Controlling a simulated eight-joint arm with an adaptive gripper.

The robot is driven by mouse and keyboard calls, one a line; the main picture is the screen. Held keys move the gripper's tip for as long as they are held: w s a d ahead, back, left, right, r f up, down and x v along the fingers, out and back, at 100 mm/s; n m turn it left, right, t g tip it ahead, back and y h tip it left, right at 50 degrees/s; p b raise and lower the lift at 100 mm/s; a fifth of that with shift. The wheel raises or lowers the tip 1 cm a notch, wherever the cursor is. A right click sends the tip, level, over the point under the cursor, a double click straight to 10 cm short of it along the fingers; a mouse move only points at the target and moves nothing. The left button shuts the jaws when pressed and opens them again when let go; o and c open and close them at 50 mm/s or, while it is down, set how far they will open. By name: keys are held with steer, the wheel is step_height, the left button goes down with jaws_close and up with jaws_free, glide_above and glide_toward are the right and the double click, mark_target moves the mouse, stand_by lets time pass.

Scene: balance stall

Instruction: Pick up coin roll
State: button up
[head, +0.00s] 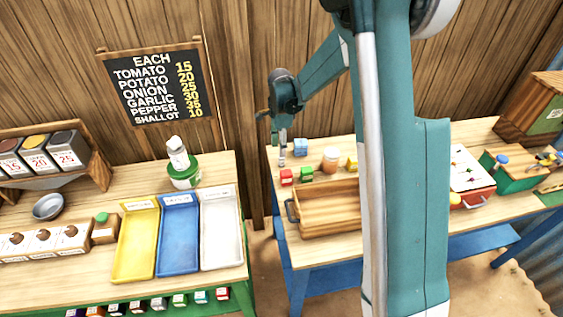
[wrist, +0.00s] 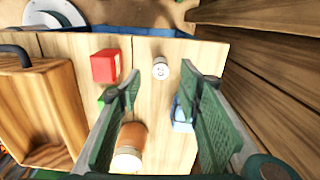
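A small pale upright cylinder, which looks like the coin roll (wrist: 160,68), stands on the right table. In the wrist view it is beyond my open fingers, roughly between their lines, with its round end facing the camera. In the head view the coin roll (head: 282,158) stands near the table's left end, just below my gripper (head: 280,134). My gripper (wrist: 168,88) is open, with nothing between its fingertips. I cannot tell the exact height of the fingers above the table.
A red block (wrist: 105,66), an orange jar (wrist: 130,148) and a blue item (wrist: 182,116) stand close by. A green block (head: 306,173) is partly hidden by a finger in the wrist view. A wooden tray (head: 318,221) lies in front; a plank wall (wrist: 275,95) rises behind.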

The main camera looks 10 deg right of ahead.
mark_target(282, 159)
steer(key=shift+f, duration=1.3)
steer(key=shift+f, duration=0.1)
steer(key=shift+w+d+f, duration=0.1)
steer(key=shift+f, duration=1.15)
steer(key=shift+d+f, duration=0.1)
steer(key=shift+f, duration=1.15)
steer(key=c, duration=1.1)
steer(key=shift+r, duration=0.15)
steer(key=shift+r, duration=4.9)
